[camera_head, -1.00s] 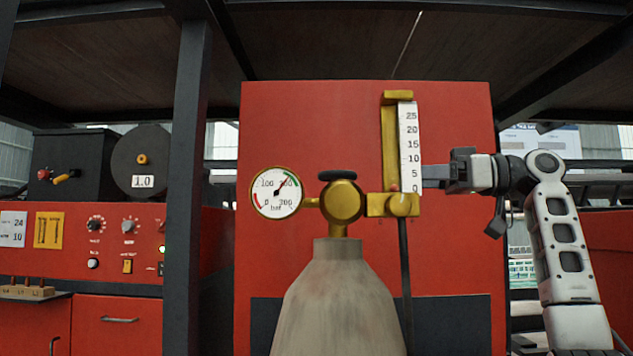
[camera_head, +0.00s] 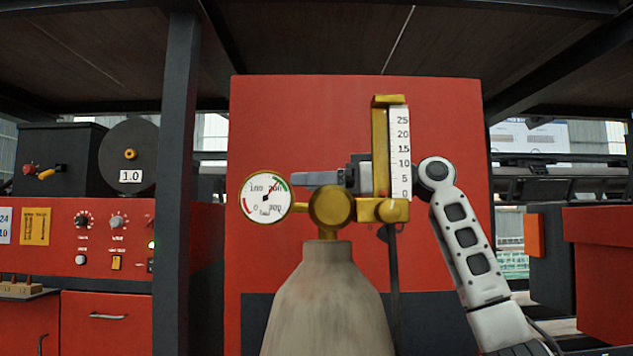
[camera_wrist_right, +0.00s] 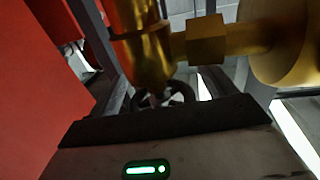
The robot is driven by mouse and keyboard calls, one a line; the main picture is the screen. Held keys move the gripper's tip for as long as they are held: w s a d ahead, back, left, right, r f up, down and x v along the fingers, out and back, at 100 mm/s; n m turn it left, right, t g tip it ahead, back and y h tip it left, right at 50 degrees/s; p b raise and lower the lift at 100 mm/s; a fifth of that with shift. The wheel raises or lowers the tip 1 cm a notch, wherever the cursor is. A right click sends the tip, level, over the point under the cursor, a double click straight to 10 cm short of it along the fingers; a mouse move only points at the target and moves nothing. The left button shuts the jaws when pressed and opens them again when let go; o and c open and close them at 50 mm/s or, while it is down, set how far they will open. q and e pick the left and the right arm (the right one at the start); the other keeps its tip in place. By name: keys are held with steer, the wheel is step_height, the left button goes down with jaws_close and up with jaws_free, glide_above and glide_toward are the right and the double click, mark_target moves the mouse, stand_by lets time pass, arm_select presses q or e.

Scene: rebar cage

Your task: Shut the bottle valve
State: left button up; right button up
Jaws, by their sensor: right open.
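The grey gas bottle (camera_head: 327,300) stands upright in the middle of the head view, with a brass valve body (camera_head: 332,208) on its neck. A round pressure gauge (camera_head: 266,197) is on its left and a brass flowmeter with a white scale (camera_head: 399,150) on its right. My right gripper (camera_head: 305,180) is open, reaching left from behind the flowmeter, its fingers just above the valve body. The right wrist view shows brass fittings (camera_wrist_right: 205,40) close up. My left gripper is not in view.
A red panel (camera_head: 300,120) stands behind the bottle. A dark post (camera_head: 175,180) and a red control cabinet (camera_head: 75,230) are to the left. A dark hose (camera_head: 393,270) hangs below the flowmeter.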

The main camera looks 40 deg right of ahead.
steer(key=c, duration=1)
steer(key=shift+o, duration=0.2)
steer(key=shift+w+d+m+t+h, duration=0.1)
steer(key=shift+d+m+t+h, duration=0.05)
steer(key=shift+m+t+h, duration=0.75)
steer(key=o, duration=1)
steer(key=shift+c, duration=0.2)
